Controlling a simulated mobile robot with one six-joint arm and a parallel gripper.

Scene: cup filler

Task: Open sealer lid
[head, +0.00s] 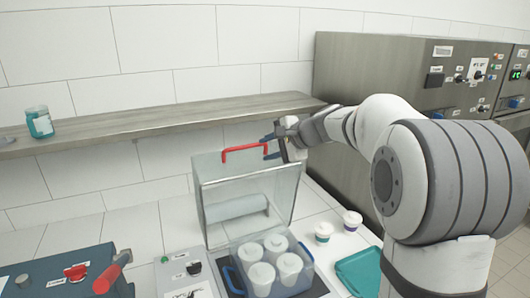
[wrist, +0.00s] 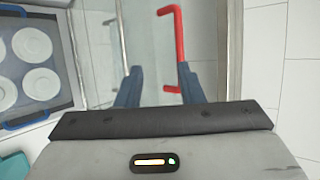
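The sealer lid (head: 228,200) is a clear box-like cover with a metal frame. It stands raised and tilted up behind the cup tray in the head view. Its red handle (head: 245,150) is on the upper edge; it also shows in the wrist view (wrist: 179,35). My gripper (head: 270,147) is at the right end of the handle. In the wrist view its blue fingers (wrist: 158,72) are spread apart, with the handle's near end beside the right finger. I cannot tell whether that finger touches the handle. Nothing is gripped between the fingers.
A blue-handled tray (head: 242,284) holds several white-lidded cups below the lid. Two small cups (head: 352,220) and a teal tray (head: 360,270) are to the right. A shelf (head: 170,122) runs behind the lid. A blue machine with a red lever (head: 112,274) is at left.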

